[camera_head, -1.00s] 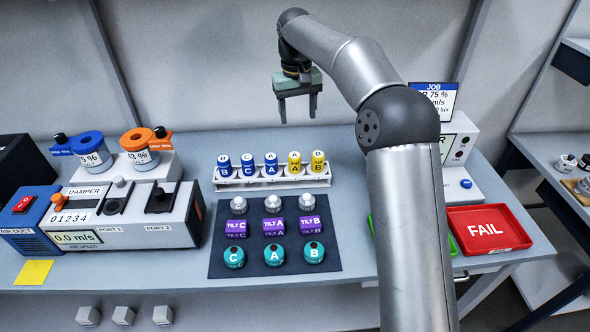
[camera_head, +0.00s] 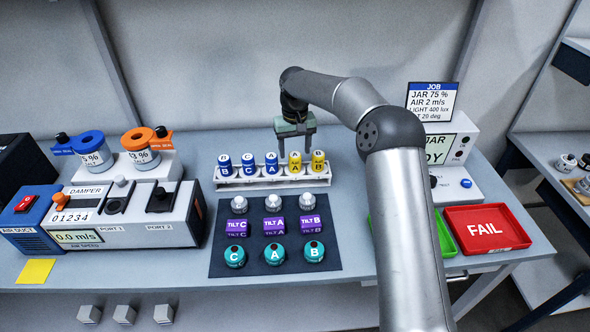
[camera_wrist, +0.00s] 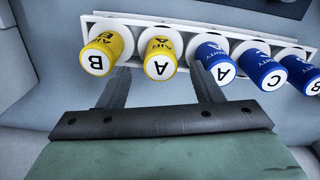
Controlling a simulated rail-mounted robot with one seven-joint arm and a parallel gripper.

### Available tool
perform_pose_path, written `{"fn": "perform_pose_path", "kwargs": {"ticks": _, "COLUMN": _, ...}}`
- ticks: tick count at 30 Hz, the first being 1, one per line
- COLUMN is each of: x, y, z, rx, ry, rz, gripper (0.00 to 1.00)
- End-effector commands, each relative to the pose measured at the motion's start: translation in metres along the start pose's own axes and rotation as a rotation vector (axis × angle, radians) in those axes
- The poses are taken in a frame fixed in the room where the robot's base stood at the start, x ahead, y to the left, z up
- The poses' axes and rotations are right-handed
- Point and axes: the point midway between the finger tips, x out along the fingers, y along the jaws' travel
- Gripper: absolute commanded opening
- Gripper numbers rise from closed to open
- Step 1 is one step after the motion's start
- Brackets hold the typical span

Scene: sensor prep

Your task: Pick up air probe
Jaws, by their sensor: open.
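Two yellow air probes stand upright in the white rack (camera_head: 245,184): probe A (camera_head: 295,165) and probe B (camera_head: 318,163) at the right end. In the wrist view, yellow probe A (camera_wrist: 160,60) carries the word AIR, and yellow probe B (camera_wrist: 98,58) is to its left. My gripper (camera_head: 295,153) is open and empty, just behind and above the rack. In the wrist view its fingers (camera_wrist: 162,75) point to either side of yellow probe A, with one towards the gap by blue probe A. Whether they touch anything cannot be told.
Several blue humidity probes (camera_head: 248,165) share the rack, close beside yellow A. A dark mat (camera_head: 220,258) with silver, purple and teal sensors lies in front. The air duct unit (camera_head: 155,231) stands left; the red FAIL tray (camera_head: 515,240) is right. The job card (camera_head: 432,100) stands behind.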

Motion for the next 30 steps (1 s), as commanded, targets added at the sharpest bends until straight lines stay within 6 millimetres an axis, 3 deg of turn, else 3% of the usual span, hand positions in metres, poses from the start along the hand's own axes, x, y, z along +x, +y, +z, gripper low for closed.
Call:
{"fn": "perform_pose_path", "kwargs": {"ticks": 12, "x": 0.049, "y": -0.001, "z": 0.005, "rx": 0.000, "ry": -0.002, "rz": 0.000, "gripper": 0.59}}
{"fn": "perform_pose_path", "kwargs": {"ticks": 20, "x": 0.052, "y": -0.001, "z": 0.005, "rx": 0.001, "ry": 0.000, "rz": 0.000, "gripper": 0.59}}
{"fn": "perform_pose_path", "kwargs": {"ticks": 25, "x": 0.052, "y": -0.001, "z": 0.005, "rx": 0.000, "ry": 0.000, "rz": 0.000, "gripper": 0.12}}
{"fn": "perform_pose_path", "kwargs": {"ticks": 30, "x": 0.052, "y": -0.001, "z": 0.005, "rx": 0.000, "ry": 0.000, "rz": 0.000, "gripper": 0.09}}
